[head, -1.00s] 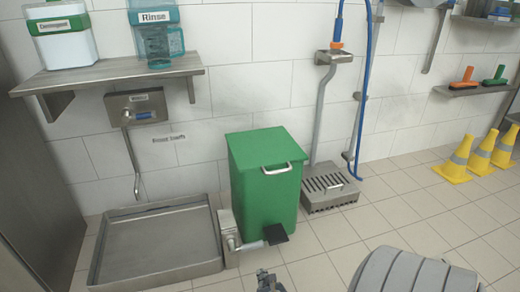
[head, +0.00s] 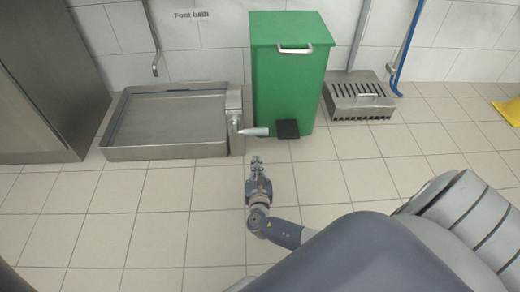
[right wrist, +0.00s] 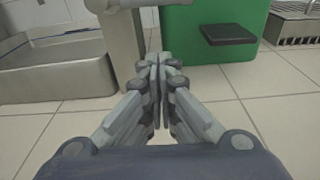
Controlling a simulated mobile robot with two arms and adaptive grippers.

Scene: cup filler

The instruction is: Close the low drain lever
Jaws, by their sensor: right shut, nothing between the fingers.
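The low drain lever (head: 253,131) is a light grey handle at the right end of the steel foot bath (head: 122,151). It sticks out to the right from a steel valve post (head: 235,122), towards the black pedal of the green bin. In the right wrist view the post (right wrist: 122,40) and part of the lever (right wrist: 150,3) show at the top, beyond the fingers. My right gripper (head: 256,160) is shut and empty, low over the floor just in front of the lever and apart from it. Its closed fingers also show in the right wrist view (right wrist: 157,75). My left gripper is not in view.
The green bin (head: 290,75) with its black pedal (head: 288,129) stands close to the right of the lever. A steel floor grate box (head: 358,100) is farther right. A steel cabinet (head: 45,80) stands at the left. The tiled floor in front is clear.

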